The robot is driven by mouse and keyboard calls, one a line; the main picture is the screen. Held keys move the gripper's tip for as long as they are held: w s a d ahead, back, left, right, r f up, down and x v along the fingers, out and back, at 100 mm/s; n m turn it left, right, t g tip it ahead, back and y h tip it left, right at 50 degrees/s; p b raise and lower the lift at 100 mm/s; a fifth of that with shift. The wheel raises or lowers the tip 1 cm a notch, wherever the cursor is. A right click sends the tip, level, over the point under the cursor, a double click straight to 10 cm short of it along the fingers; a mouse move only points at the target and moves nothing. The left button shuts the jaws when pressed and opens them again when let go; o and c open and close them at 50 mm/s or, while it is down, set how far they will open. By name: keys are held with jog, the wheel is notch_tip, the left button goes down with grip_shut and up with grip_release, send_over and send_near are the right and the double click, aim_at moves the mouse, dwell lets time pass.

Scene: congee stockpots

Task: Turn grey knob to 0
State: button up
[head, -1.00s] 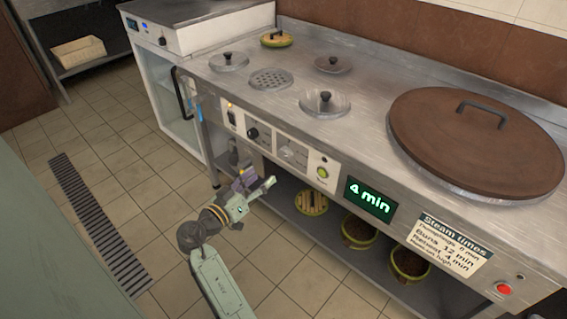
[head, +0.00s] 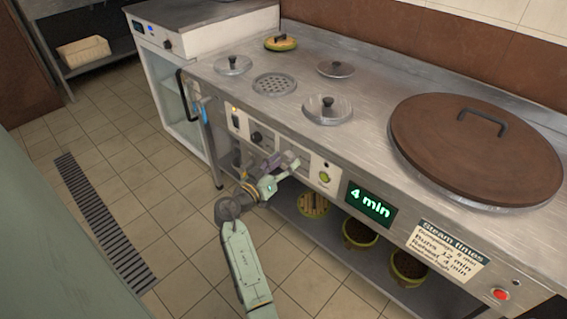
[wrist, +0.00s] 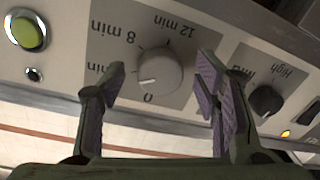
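The grey knob (wrist: 158,72) sits on the timer dial, whose labels include 0, 8 min and 12 min and appear upside down in the wrist view. A pale mark on the knob faces the lower side near the 0, but its exact setting is hard to tell. My gripper (wrist: 160,88) is open, with one finger on each side of the knob in the picture and visible gaps to it. In the head view my gripper (head: 283,168) is at the front panel and hides the grey knob.
A black knob (wrist: 265,102) sits close beside one finger, with an orange light (wrist: 285,134) near it. A green button (wrist: 25,32) is on the other side. The display (head: 369,203) reads 4 min. A shelf with several baskets lies below the panel.

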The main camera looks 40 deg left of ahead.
jog(key=c, duration=1.1)
jog(key=shift+n, duration=0.4)
jog(key=n+p, duration=0.1)
jog(key=n, duration=0.4)
jog(key=shift+r, duration=0.2)
jog(key=n+p, duration=0.1)
jog(key=n, duration=0.2)
jog(key=n+p, duration=0.1)
jog(key=n, duration=0.1)
jog(key=shift+n+g+h, duration=0.3)
jog(key=shift+n+g, duration=0.1)
jog(key=o, duration=1.1)
jog(key=shift+o, duration=0.2)
